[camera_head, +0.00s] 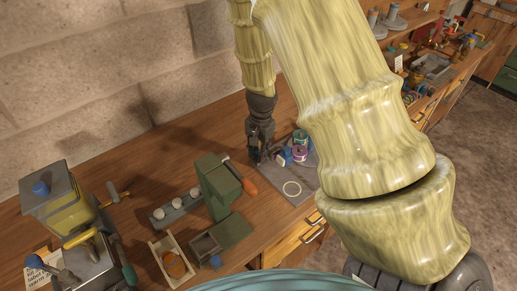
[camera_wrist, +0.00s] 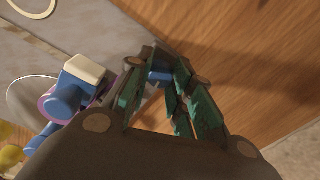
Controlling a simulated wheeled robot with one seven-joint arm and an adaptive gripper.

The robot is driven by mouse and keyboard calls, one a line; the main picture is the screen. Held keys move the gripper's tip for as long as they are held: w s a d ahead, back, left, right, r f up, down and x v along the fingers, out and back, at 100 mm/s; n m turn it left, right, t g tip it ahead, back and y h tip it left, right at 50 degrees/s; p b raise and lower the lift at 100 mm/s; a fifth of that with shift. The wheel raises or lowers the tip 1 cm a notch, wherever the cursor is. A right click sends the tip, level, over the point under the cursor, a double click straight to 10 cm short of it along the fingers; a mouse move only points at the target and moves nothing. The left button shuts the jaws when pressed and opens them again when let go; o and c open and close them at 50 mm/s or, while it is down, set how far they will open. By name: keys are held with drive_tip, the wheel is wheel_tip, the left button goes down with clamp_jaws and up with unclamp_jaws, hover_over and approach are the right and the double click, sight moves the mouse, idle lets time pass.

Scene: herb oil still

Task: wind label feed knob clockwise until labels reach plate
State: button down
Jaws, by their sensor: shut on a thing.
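The wrist view shows a blue part with a cream block (camera_wrist: 84,70) there. I cannot make out the labels clearly.
A pale ring (camera_head: 291,188) lies on the grey plate. A wooden box (camera_head: 172,262) and a grey-yellow machine (camera_head: 62,205) are farther left. Bare wood lies behind the gripper.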

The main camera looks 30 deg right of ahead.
drive_tip(key=shift+f, duration=0.1)
drive_tip(key=c, duration=1.5)
unclamp_jaws()
wheel_tip(320, 180, up, 12)
drive_tip(key=shift+s+d, duration=0.15)
drive_tip(key=shift+s, duration=0.1)
